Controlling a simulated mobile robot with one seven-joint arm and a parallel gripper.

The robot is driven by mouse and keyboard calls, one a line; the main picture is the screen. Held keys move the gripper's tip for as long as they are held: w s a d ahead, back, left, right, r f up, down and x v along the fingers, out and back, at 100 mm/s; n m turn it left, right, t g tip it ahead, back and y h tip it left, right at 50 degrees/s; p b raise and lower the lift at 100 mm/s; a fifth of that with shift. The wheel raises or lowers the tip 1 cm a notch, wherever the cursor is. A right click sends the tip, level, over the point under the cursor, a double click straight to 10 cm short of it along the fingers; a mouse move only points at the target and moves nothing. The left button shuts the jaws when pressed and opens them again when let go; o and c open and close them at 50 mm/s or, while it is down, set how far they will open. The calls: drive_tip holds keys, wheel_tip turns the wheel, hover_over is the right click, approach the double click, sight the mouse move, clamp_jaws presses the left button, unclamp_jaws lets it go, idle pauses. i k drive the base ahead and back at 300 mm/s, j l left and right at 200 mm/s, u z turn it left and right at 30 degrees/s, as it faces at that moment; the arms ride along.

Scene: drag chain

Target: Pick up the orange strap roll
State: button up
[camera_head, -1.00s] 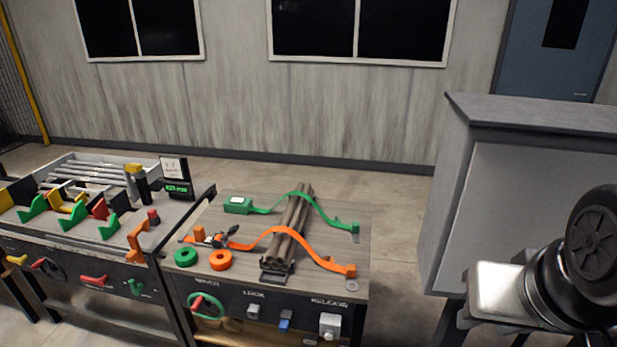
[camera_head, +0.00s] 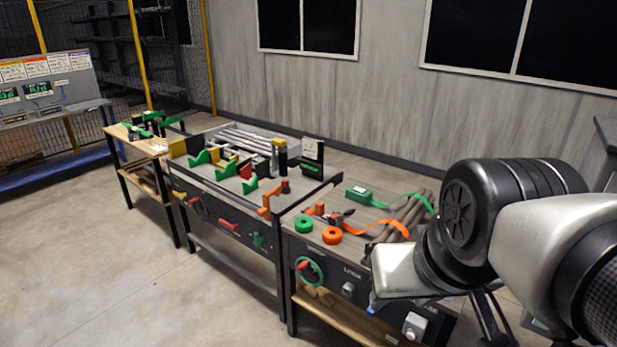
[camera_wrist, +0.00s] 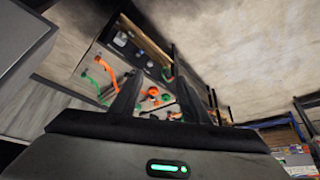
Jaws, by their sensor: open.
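The orange strap roll (camera_head: 332,235) lies flat near the front left of the wooden-topped bench (camera_head: 314,248), next to a green strap roll (camera_head: 303,225). In the wrist view, a small orange ring that looks like the same roll (camera_wrist: 153,92) shows far off between the fingers. My gripper (camera_wrist: 157,80) is open and empty, well away from the bench top. Its fingers do not show in the head view, where my arm covers the bench's right part.
An orange strap (camera_head: 375,227) and a green strap (camera_head: 400,199) run over a bundle of pipes (camera_head: 408,212). A second bench (camera_head: 225,180) with colored clamps stands to the left. Open floor (camera_head: 150,290) lies in front.

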sight(332, 237)
drive_tip(key=i+j+z, duration=0.1)
drive_tip(key=i+j, duration=0.45)
drive_tip(key=i, duration=0.2)
drive_tip(key=i+j+z, duration=0.1)
drive_tip(key=i+j, duration=0.5)
drive_tip(key=i, duration=0.1)
